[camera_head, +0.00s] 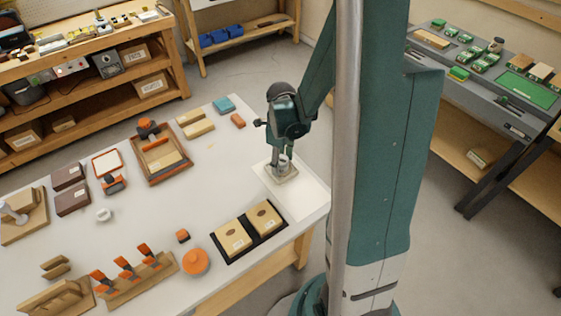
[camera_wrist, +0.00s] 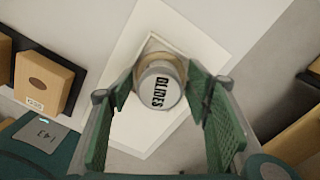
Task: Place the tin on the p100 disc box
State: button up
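The tin (camera_wrist: 160,88) is a grey cylinder with a pale lid lettered "GLIDES". It also shows in the head view (camera_head: 283,162), upright over a pale beige square piece (camera_head: 290,177) on a white sheet. My gripper (camera_head: 282,155) points down over it; in the wrist view my fingers (camera_wrist: 161,85) stand on both sides of the tin, very close to it. I cannot tell whether they press on it. Two tan boxes with brown ovals, a left one (camera_head: 233,238) and a right one (camera_head: 264,218), lie in a black tray (camera_head: 250,243).
An orange round object (camera_head: 196,262) and a small dark-and-orange block (camera_head: 182,236) lie left of the black tray. A wooden tray (camera_head: 152,178) and tan blocks (camera_head: 198,129) lie farther back. The white sheet (camera_head: 305,198) is bare between the tin and the black tray.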

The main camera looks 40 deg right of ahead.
aim_at(281, 159)
jog(key=shift+r, duration=0.15)
notch_tip(281, 159, up, 12)
jog(key=p, duration=0.2)
dwell(0.9)
jog(key=shift+d, duration=0.1)
dwell(0.5)
jog(key=s+a+r+n+t, duration=0.3)
jog(key=s+a+r+n, duration=0.2)
jog(key=n, duration=0.9)
jog(key=s+a+r+n+t, duration=0.4)
jog(key=s+a+r+n, duration=0.1)
jog(key=a+r+n, duration=0.7)
jog(key=a+n, duration=0.2)
jog(key=n, duration=0.1)
jog(key=shift+s+a+r+n, duration=0.2)
jog(key=shift+s+a+n, duration=0.05)
jog(key=shift+n, duration=0.05)
